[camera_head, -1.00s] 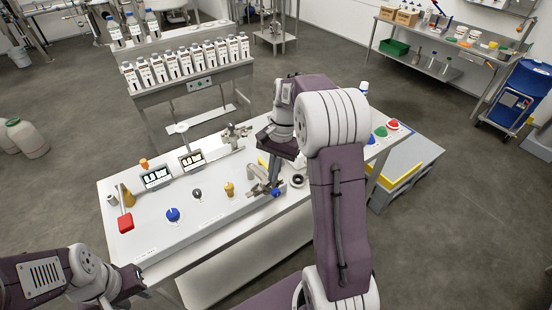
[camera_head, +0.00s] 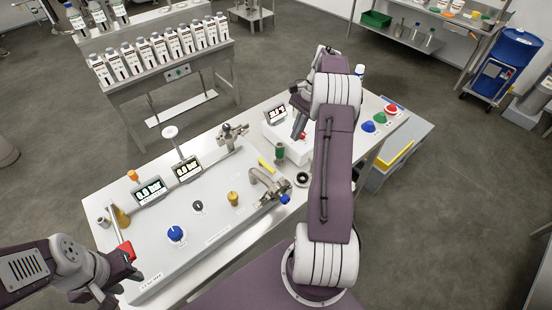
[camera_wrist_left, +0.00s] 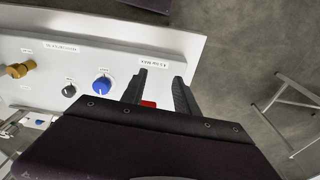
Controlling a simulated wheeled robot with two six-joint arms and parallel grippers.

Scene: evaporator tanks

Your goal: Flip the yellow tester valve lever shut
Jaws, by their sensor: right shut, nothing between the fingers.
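A small yellow bar (camera_head: 266,165), which looks like the yellow lever, shows between the sloped grey panel (camera_head: 215,235) and a white box with a display (camera_head: 276,114). Its exact joint is too small to tell. My right gripper (camera_head: 298,130) is shut and empty, pointing down over the white box, right of and beyond the yellow bar. My left gripper (camera_head: 122,277) is at the panel's near left end, by a red handle (camera_head: 126,250). In the left wrist view its fingers (camera_wrist_left: 160,85) are apart, with red showing between them.
A metal tap with a blue end (camera_head: 268,186) stands at the panel's right end, near the yellow bar. A green cylinder (camera_head: 280,153) stands beside the bar. The panel carries a blue knob (camera_head: 176,233) and a brass knob (camera_head: 233,198). Red, green and blue knobs sit at right.

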